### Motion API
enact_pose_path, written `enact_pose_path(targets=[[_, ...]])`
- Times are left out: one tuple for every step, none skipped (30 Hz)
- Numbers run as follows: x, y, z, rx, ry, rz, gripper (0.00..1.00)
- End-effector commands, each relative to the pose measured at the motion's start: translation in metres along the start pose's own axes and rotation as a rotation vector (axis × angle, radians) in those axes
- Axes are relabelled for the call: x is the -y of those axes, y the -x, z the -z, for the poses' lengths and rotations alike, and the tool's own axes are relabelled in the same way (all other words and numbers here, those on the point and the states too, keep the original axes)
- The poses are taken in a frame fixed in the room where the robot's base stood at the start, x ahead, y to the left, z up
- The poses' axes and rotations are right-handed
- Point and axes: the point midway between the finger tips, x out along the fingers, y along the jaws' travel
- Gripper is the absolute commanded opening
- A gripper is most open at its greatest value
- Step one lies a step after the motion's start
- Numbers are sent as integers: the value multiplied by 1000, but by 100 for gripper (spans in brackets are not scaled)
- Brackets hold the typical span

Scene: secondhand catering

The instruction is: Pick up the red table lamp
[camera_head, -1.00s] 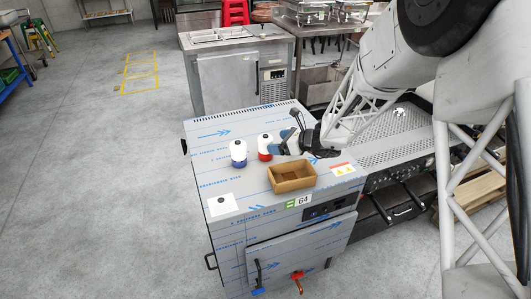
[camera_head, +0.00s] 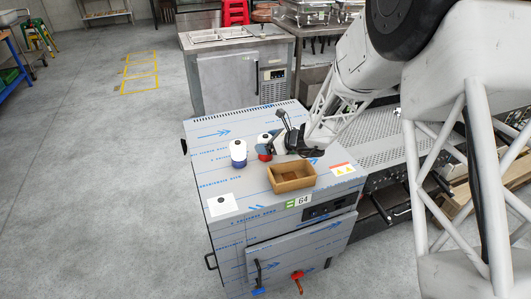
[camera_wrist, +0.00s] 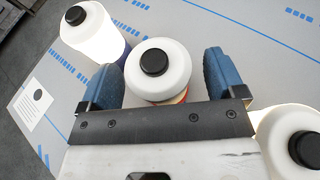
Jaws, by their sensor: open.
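The red table lamp (camera_head: 264,156) stands upright on the wrapped steel cabinet, with a white shade and a red base. My gripper (camera_wrist: 162,78) is open, and in the wrist view its two blue fingers stand on either side of the lamp's white shade (camera_wrist: 178,62), with gaps showing. A bit of red-orange shows below the shade. In the head view the gripper partly covers the lamp from the right.
A blue-based lamp (camera_head: 238,152) stands left of the red one. Another white-shaded lamp (camera_wrist: 290,140) is at the right in the wrist view. A white card (camera_head: 222,204) lies front left.

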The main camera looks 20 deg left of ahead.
Motion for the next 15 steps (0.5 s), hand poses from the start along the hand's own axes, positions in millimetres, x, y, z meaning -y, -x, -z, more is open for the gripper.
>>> enact_pose_path(targets=[[0, -4, 0, 0, 0, -1, 89], [0, -6, 1, -1, 0, -1, 89], [0, -8, 1, -1, 0, 0, 89], [0, -8, 1, -1, 0, 0, 89], [0, -9, 1, -1, 0, 0, 89], [0, -10, 1, -1, 0, 0, 89], [0, -10, 1, -1, 0, 0, 89], [0, -10, 1, -1, 0, 0, 89], [0, -10, 1, -1, 0, 0, 89], [0, -10, 1, -1, 0, 0, 89], [0, -10, 1, -1, 0, 0, 89], [0, -10, 1, -1, 0, 0, 89], [0, -10, 1, -1, 0, 0, 89], [0, -10, 1, -1, 0, 0, 89], [0, -10, 1, -1, 0, 0, 89]])
